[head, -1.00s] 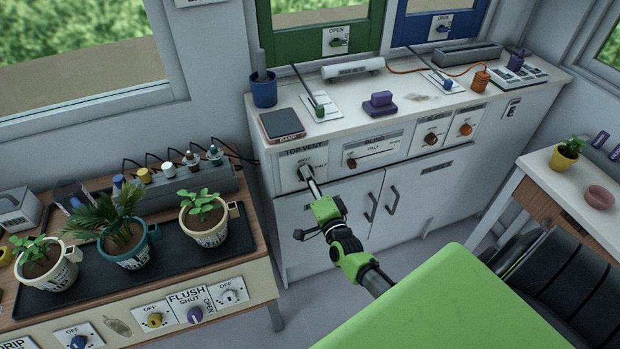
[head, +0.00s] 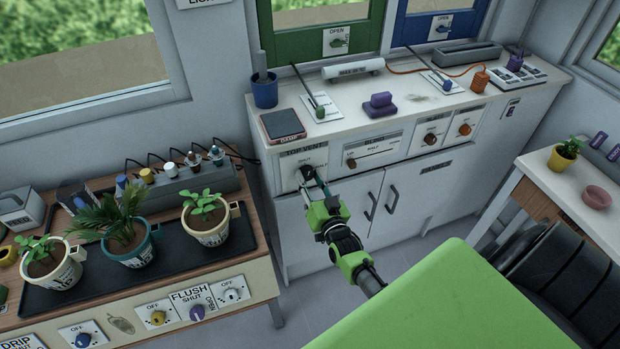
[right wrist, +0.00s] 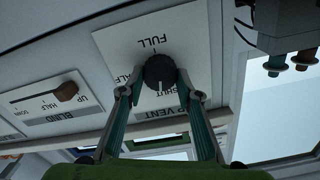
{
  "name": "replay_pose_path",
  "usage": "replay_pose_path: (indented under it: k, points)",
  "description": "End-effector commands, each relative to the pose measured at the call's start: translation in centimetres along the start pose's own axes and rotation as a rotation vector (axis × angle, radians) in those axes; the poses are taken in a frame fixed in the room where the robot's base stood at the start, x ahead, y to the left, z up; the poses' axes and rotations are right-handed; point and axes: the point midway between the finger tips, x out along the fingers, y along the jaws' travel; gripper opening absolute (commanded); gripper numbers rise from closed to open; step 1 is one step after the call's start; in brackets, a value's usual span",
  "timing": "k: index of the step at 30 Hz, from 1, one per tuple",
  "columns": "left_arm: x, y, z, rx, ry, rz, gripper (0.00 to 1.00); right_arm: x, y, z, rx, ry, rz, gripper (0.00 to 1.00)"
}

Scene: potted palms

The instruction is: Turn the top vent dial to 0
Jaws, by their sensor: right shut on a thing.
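The top vent dial (head: 304,172) is a dark round knob on a white plate on the cabinet front, under the sign TOP VENT. It shows large in the right wrist view (right wrist: 160,69), where the plate reads FULL, HALF and SHUT upside down. No 0 is legible. A pale mark on the knob seems to point towards SHUT. My right gripper (head: 309,178) is at the dial, its fingers shut on the knob from both sides, as the right wrist view (right wrist: 161,82) shows. The fingers hide part of the dial in the head view. My left gripper is not in view.
Cabinet door handles (head: 390,199) stick out below. A bench with potted plants (head: 206,217) stands left. The floor before the cabinet is partly clear.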

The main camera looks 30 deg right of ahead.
Motion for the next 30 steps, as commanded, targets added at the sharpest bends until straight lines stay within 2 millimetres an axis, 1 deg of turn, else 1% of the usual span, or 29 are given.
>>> replay_pose_path:
  k: [6, 12, 18, 30]
  points:
    - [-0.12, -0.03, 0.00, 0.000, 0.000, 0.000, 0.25, -0.10, 0.02, 0.23, -0.134, -0.005, 0.001, 0.10]
    - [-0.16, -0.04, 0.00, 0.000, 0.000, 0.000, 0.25, -0.11, 0.01, 0.26, -0.206, -0.005, 0.001, 0.10]
    - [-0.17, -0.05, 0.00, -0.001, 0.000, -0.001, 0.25, -0.11, 0.03, 0.27, -0.236, -0.006, 0.001, 0.10]
    - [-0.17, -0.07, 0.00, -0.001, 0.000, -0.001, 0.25, -0.11, 0.05, 0.25, -0.242, -0.005, 0.001, 0.10]
